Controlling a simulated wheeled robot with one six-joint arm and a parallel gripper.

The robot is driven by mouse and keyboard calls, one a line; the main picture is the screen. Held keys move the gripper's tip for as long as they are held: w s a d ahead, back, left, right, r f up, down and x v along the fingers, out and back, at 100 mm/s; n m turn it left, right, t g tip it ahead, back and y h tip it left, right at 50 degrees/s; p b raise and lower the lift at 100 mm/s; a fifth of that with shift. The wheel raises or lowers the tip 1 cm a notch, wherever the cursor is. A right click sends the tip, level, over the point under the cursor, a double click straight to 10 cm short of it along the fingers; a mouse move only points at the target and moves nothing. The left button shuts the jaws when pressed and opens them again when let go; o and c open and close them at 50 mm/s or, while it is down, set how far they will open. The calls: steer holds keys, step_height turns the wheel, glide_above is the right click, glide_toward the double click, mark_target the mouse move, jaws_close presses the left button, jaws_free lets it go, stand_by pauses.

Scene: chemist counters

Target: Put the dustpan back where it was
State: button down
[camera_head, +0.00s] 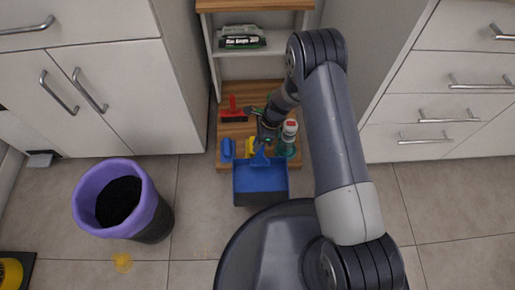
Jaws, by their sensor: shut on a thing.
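The blue dustpan (260,181) hangs in front of the low wooden shelf, its dark open pan towards me and its handle towards the shelf. My gripper (264,144) is shut on the dustpan at its handle end. My fingers and arm hide part of the handle. The wooden shelf board (225,162) lies just behind and under the handle. I cannot tell whether the dustpan touches the board or the floor.
On the board are a red brush (234,114), a small blue item (227,149), a yellow item (250,147) and a bottle (288,138) close right of my gripper. A green-black box (241,37) sits above.

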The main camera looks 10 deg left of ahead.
steer(key=shift+f, duration=1)
steer(key=shift+b, duration=0.3)
steer(key=shift+f+b, duration=0.3)
steer(key=shift+f, duration=0.2)
steer(key=c, duration=1.4)
jaws_free()
steer(key=shift+o, duration=0.2)
steer(key=shift+r+p, duration=0.55)
steer(key=shift+r, duration=0.1)
steer(key=p+v, duration=0.4)
steer(key=v, duration=0.7)
steer(key=shift+w+r+p, duration=0.15)
steer(key=shift+r+p, duration=0.15)
steer(key=shift+p, duration=0.1)
steer(key=shift+d+f, duration=0.15)
